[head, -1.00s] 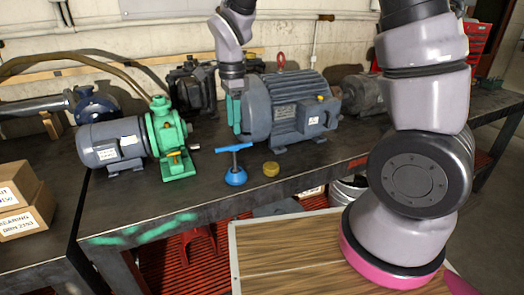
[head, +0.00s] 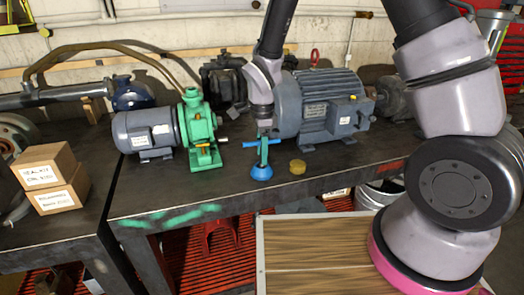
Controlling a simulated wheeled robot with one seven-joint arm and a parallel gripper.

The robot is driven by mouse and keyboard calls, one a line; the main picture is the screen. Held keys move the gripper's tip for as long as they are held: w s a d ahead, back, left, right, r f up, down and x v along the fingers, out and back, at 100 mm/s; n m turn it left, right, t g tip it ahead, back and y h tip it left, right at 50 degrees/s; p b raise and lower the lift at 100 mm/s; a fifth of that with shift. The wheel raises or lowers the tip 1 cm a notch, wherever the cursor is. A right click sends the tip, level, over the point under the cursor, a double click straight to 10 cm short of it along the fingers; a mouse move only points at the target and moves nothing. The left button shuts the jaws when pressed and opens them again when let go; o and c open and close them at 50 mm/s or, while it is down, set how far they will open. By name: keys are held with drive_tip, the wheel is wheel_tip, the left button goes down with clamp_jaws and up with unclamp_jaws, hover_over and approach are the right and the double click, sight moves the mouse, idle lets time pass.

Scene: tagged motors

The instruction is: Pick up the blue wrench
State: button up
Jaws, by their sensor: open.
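The blue wrench (head: 262,172) stands upright on the dark workbench (head: 330,182), with a round base and a T-shaped cross handle. My gripper (head: 264,139) points down with its green fingers at the wrench's upper part, overlapping the stem and handle in the picture. It is open, and whether the fingers touch the wrench cannot be told. Part of the stem and handle is hidden behind the fingers.
A large grey motor (head: 325,108) stands close right of my gripper. A grey motor (head: 145,133) with a green pump (head: 200,130) stands to the left. A small brass cap (head: 298,166) lies right of the wrench. Cardboard boxes (head: 55,180) sit far left.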

clamp_jaws()
idle(1.4)
